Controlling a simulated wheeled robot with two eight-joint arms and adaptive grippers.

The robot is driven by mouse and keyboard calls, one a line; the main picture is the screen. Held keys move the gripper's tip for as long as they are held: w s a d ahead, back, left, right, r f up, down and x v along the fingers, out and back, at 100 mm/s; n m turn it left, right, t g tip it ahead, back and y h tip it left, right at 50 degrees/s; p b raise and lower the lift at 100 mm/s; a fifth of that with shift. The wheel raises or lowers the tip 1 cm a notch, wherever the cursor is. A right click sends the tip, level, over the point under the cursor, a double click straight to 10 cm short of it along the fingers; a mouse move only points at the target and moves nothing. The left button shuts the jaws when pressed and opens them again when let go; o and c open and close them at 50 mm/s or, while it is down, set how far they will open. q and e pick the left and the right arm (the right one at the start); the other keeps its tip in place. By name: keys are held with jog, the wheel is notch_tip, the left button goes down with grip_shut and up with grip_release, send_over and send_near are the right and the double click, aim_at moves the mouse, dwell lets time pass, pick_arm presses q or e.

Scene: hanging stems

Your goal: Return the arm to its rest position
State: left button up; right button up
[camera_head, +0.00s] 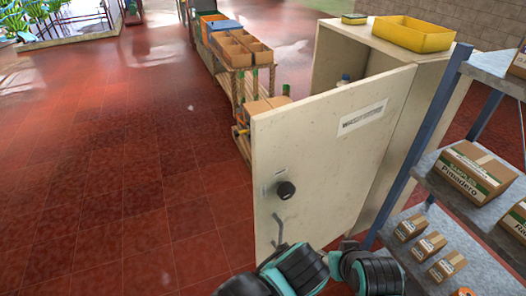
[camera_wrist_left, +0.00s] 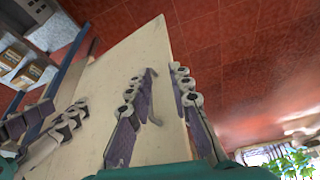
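The task names only my arm. My left gripper (camera_wrist_left: 122,92) shows in the left wrist view with its jointed fingers spread apart and nothing held between them. A pale cabinet door (camera_head: 335,150) stands swung open in the head view and fills the space beyond the fingers in the wrist view. Its bent metal handle (camera_head: 278,233) also shows there (camera_wrist_left: 153,97), close to the middle finger; I cannot tell whether they touch. Teal and black links of mine lie at the bottom of the head view, by the door's lower edge.
The cabinet (camera_head: 412,95) has a yellow bin (camera_head: 413,36) on top. A shelf rack (camera_head: 440,180) with cardboard boxes (camera_head: 465,172) stands close on the right. A wooden cart with boxes (camera_head: 243,50) stands behind the door. The red floor on the left is clear.

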pick_arm(q)
jog(key=w+a+m+t, duration=0.1)
jog(key=w+a, duration=0.1)
jog(key=a, duration=0.9)
jog(key=w+a+m+t, duration=0.1)
jog(key=w+a+t, duration=0.1)
jog(key=a, duration=0.8)
jog(key=shift+w+a+h, duration=0.25)
jog(key=shift+a+h, duration=0.1)
jog(key=shift+h, duration=0.05)
jog(key=shift+r, duration=0.1)
